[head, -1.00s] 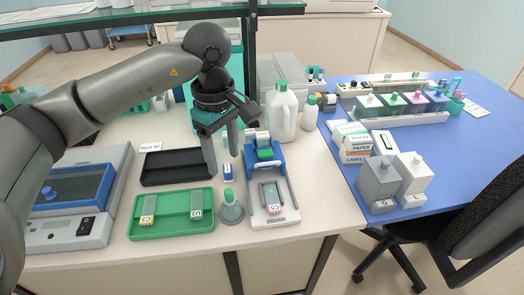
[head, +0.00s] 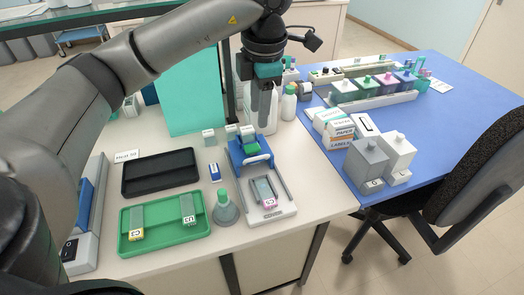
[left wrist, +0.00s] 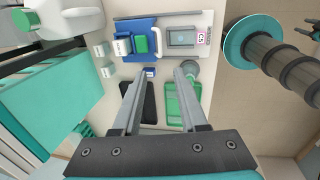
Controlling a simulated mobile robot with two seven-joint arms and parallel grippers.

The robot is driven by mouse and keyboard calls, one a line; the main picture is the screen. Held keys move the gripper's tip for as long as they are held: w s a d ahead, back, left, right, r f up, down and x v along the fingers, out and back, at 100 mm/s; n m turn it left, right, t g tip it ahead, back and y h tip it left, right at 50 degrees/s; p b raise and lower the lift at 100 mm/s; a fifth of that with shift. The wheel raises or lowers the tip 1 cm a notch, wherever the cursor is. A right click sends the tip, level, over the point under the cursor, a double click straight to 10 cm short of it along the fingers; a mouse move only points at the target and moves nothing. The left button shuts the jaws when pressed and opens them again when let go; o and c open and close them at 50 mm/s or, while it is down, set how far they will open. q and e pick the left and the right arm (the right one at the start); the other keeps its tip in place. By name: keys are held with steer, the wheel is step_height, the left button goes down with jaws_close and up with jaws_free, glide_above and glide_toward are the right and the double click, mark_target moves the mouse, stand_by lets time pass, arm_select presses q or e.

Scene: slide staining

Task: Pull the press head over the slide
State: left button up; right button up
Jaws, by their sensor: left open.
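The slide press (head: 283,208) is a white base with a blue press head (head: 236,153) at its back end, with a pale bar handle (head: 257,160) at the front of the head. A slide (head: 264,189) with a pink-edged label lies on the front part of the base, uncovered. In the left wrist view the blue head (left wrist: 138,28) is left of the slide (left wrist: 183,38). My left gripper (head: 263,116) points down above and behind the press head, apart from it. Its jaws (left wrist: 158,70) are open and empty. My right gripper is not seen.
A green tray (head: 165,236) with two slides and a black tray (head: 160,173) lie left of the press. A grey conical bottle with a green cap (head: 225,210) stands close beside it. A white jug (head: 263,120) is partly hidden behind my gripper. Grey and white bottles stand right.

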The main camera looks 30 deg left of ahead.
arm_select(q)
glide_toward(256, 151)
steer(key=f, duration=0.2)
steer(key=s+f, duration=0.1)
steer(key=f, duration=0.1)
steer(key=s+f+b, duration=0.1)
steer(key=f, duration=0.1)
steer(key=shift+s+d+f, duration=0.1)
steer(key=shift+d+f, duration=0.1)
steer(key=shift+d, duration=0.15)
jaws_close()
stand_by(1.1)
